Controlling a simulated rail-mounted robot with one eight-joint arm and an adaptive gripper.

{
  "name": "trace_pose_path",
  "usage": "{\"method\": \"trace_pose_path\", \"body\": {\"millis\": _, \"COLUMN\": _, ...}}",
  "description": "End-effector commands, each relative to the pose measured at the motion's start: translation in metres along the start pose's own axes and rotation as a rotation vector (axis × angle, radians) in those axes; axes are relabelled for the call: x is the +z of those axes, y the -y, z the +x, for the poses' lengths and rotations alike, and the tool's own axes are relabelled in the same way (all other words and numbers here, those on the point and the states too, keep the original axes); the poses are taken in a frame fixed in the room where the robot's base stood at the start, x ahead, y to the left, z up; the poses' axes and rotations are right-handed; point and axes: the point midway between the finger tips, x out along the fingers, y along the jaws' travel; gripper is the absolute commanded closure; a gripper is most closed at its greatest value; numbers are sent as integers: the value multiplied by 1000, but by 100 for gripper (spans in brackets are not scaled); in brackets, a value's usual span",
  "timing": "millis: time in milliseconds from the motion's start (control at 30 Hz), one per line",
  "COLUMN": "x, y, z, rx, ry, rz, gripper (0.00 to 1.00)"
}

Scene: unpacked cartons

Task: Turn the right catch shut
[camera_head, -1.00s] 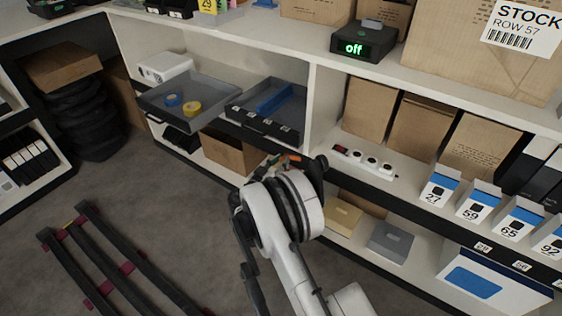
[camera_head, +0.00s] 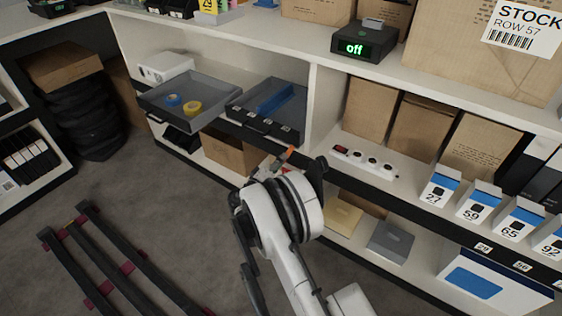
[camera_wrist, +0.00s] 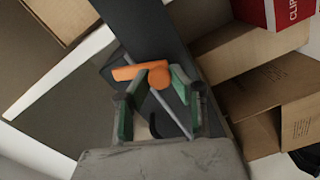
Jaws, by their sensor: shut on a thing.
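An orange catch lever (camera_wrist: 128,72) with a round end (camera_wrist: 160,78) lies at the fingertips of my gripper (camera_wrist: 160,82) in the wrist view. My gripper is shut on the orange catch, one green-edged finger on each side. The catch sits against a dark panel or shelf edge. In the head view a small orange part of the catch (camera_head: 287,153) shows just beyond my wrist, which hides most of the gripper. I see only this one catch; a second one does not show clearly.
A grey tray with tape rolls (camera_head: 222,98) and a dark tray with a blue piece (camera_head: 296,112) stand on the shelf above. A cardboard box (camera_head: 228,154) stands in the bay below. In the wrist view, cartons (camera_wrist: 258,90) fill the right side.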

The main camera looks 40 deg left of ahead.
Motion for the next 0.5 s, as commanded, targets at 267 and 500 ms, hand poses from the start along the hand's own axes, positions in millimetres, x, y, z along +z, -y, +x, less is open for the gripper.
{"method": "trace_pose_path", "body": {"millis": 267, "x": 0, "y": 1, "z": 0, "rx": 0, "ry": 1, "rz": -213, "gripper": 100}}
{"method": "trace_pose_path", "body": {"millis": 500, "x": 1, "y": 1, "z": 0, "rx": 0, "ry": 1, "rz": -329, "gripper": 100}}
